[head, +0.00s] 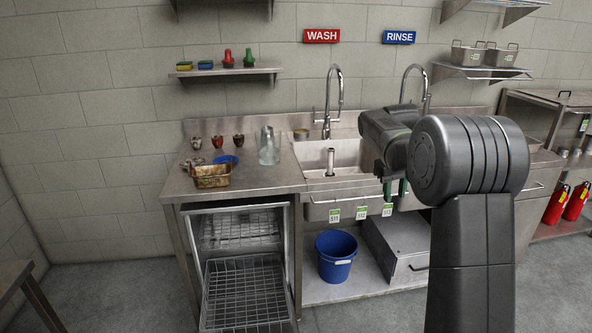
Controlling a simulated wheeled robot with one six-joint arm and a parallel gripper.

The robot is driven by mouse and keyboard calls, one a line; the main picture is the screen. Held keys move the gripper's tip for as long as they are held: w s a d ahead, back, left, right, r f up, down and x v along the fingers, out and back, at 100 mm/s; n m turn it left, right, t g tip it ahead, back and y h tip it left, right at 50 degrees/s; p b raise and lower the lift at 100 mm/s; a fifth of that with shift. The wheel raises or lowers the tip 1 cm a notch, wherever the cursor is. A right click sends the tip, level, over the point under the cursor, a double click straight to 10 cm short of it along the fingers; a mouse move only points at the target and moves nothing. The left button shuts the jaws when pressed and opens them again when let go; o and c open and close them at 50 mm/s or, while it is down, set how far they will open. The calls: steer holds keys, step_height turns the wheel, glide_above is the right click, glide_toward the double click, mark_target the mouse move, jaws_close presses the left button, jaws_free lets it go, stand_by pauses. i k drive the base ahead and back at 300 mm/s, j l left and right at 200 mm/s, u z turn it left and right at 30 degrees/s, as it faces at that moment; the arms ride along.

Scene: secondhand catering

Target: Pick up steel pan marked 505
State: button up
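No mark reading 505 is legible. Two steel pans or baskets, a left one (468,56) and a right one (501,58), sit on the upper right wall shelf; any marks on them are too small to read. A brown-stained rectangular pan (210,178) lies on the left of the steel counter. My gripper (395,188) hangs in front of the sink, pointing down. Its green-tipped fingers are apart with nothing seen between them. My arm hides part of the sink and the counter to the right.
The counter (258,182) also holds a clear jug (268,147), a blue bowl (226,160) and small cups. The sink (335,158) has tall taps. Below are an open rack (243,290) and a blue bucket (336,256). Red extinguishers (555,205) stand at right. Floor in front is partly free.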

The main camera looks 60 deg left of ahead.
mark_target(216, 175)
steer(key=i+l+u, duration=0.2)
steer(key=i, duration=0.2)
steer(key=i+u, duration=0.15)
steer(key=i, duration=0.25)
steer(key=i+l+u, duration=0.2)
steer(key=i, duration=0.2)
steer(key=i+j+u, duration=0.1)
steer(key=u, duration=0.35)
steer(key=i+u, duration=0.55)
steer(key=u, duration=0.35)
steer(key=i+l+u, duration=0.15)
steer(key=u, duration=0.25)
steer(key=i+j+u, duration=0.2)
steer(key=i, duration=0.4)
steer(key=i+j+u, duration=0.2)
steer(key=i, duration=0.4)
